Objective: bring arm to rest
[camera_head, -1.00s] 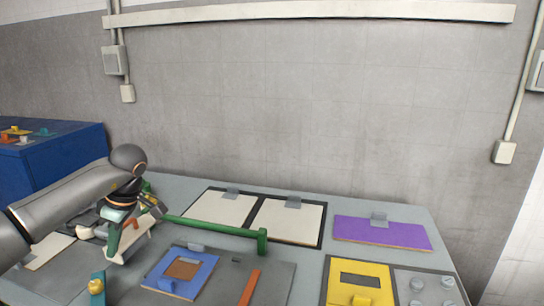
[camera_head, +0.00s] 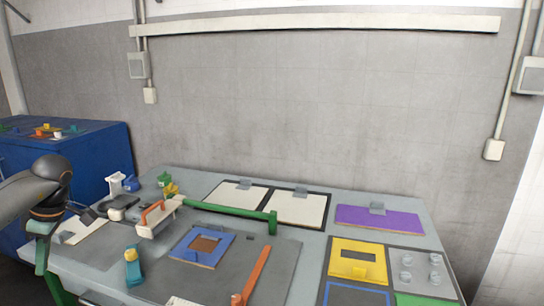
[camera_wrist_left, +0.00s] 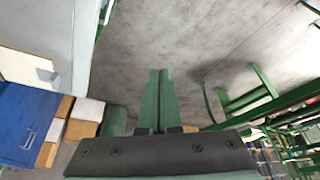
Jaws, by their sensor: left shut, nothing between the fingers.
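My left arm comes in at the left edge of the head view. Its gripper (camera_head: 42,262) points down beside the table's left edge, clear of the things on the table. In the left wrist view the two green fingers (camera_wrist_left: 160,95) are together with nothing between them, above grey floor. A white block with an orange handle, seemingly the brush (camera_head: 158,216), rests on the table (camera_head: 310,262), apart from the gripper. My right gripper is not in view.
The table holds a green bar (camera_head: 230,213), a blue frame (camera_head: 202,246), an orange strip (camera_head: 255,275), a yellow panel (camera_head: 357,262) and a purple panel (camera_head: 380,218). A blue cabinet (camera_head: 90,160) stands behind the arm. Floor is open below the left gripper.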

